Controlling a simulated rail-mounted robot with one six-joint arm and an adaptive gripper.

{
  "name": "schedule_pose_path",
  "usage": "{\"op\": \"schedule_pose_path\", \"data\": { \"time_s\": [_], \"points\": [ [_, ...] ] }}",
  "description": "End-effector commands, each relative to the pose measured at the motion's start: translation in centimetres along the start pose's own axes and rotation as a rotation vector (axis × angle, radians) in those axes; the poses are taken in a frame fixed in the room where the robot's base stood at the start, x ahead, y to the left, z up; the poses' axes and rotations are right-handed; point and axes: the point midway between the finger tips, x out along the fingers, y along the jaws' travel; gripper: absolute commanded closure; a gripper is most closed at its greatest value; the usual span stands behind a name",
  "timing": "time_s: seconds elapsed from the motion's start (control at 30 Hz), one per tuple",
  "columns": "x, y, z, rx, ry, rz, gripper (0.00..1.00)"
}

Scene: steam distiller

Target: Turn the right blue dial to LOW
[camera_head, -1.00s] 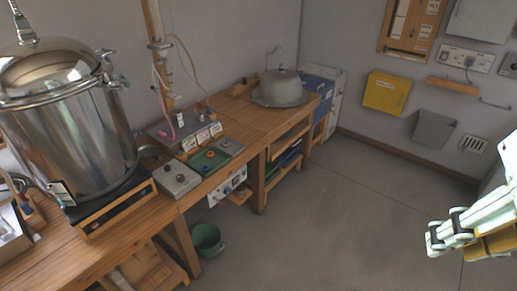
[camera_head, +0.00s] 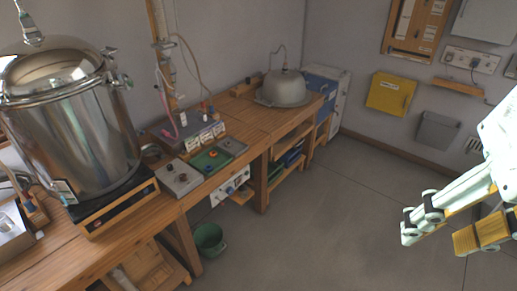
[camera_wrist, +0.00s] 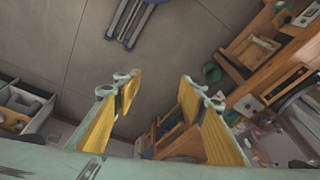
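A white control panel (camera_head: 217,196) hangs on the bench's front, just under the tabletop. A small blue dial (camera_head: 230,190) shows on its face. Its markings and setting are too small to read, and I cannot tell a left dial from a right one. My gripper (camera_head: 447,240) is at the right of the head view, far from the panel, over open floor. In the wrist view my gripper (camera_wrist: 158,92) is open and empty, its two yellow-padded fingers wide apart.
A green bucket (camera_head: 209,240) stands below. The floor between bench and gripper is clear.

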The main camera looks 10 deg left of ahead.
Motion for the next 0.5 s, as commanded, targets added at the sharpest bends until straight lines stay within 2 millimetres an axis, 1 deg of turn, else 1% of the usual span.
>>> {"op": "schedule_pose_path", "data": {
  "time_s": [0.5],
  "points": [
    [2.8, -5.8, -3.9, 0.107, -0.172, -0.148, 0.62]
  ]
}}
